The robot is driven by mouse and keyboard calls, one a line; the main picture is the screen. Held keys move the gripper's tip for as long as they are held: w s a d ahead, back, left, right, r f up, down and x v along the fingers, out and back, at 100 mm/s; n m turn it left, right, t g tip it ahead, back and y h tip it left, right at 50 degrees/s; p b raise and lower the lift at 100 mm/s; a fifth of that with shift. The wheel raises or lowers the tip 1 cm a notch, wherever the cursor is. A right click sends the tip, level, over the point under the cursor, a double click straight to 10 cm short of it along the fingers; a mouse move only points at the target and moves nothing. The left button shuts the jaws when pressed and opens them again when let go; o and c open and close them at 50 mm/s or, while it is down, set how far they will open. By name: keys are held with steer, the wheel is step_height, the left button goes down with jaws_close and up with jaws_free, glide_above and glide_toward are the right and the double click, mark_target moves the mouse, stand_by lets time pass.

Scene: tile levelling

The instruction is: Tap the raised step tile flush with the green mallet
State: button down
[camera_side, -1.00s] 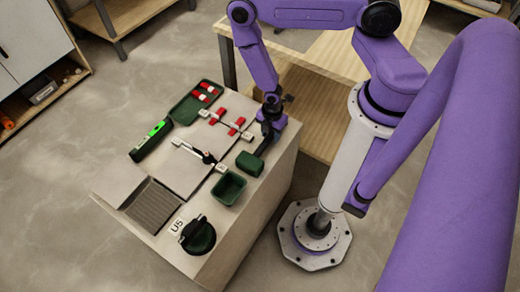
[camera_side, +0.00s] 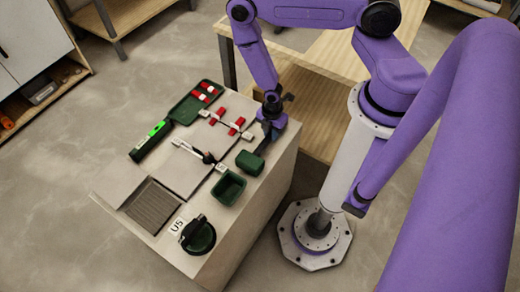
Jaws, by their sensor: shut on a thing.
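My gripper (camera_side: 270,117) is at the right edge of the stone-coloured bench top, shut on the mallet's dark handle. The mallet's green head (camera_side: 250,162) is to the lower left of the gripper, close above the bench's right side; I cannot tell if it touches anything. Pale tiles (camera_side: 185,172) lie left of the head, with thin dark joints between them. Which tile stands raised, and by how much, is too small to tell. Red-and-white clips (camera_side: 236,126) sit along one joint. A white-and-black piece (camera_side: 195,151) lies across the tiles.
A green tray (camera_side: 183,115) with red and white pieces lies at the back. A green level (camera_side: 151,140) lies on the left. A green bin (camera_side: 229,187) stands just in front of the mallet head. A ribbed grey panel (camera_side: 152,205) and a round black-and-green object (camera_side: 198,236) are at the front.

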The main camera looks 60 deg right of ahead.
steer(key=shift+r, duration=3.75)
steer(key=w+a+r+m, duration=0.1)
steer(key=w+r+m, duration=0.3)
steer(key=r+m, duration=0.7)
steer(key=w+a+r+m, duration=0.2)
steer(key=w+r+m, duration=0.4)
steer(key=r, duration=0.9)
steer(key=w+a+f+m, duration=0.3)
steer(key=a+f+m, duration=0.1)
steer(key=a, duration=0.6)
steer(key=w+a+f+m, duration=0.3)
steer(key=a+f+m, duration=0.15)
steer(key=a, duration=0.45)
steer(key=s+a+f+m+y, duration=0.15)
steer(key=a+f+m, duration=0.35)
steer(key=a, duration=0.5)
steer(key=s+a+f+m, duration=0.25)
steer(key=a+f, duration=0.35)
steer(key=a, duration=0.4)
steer(key=shift+m, duration=0.5)
steer(key=shift+a+f, duration=0.2)
steer(key=shift+f, duration=2.65)
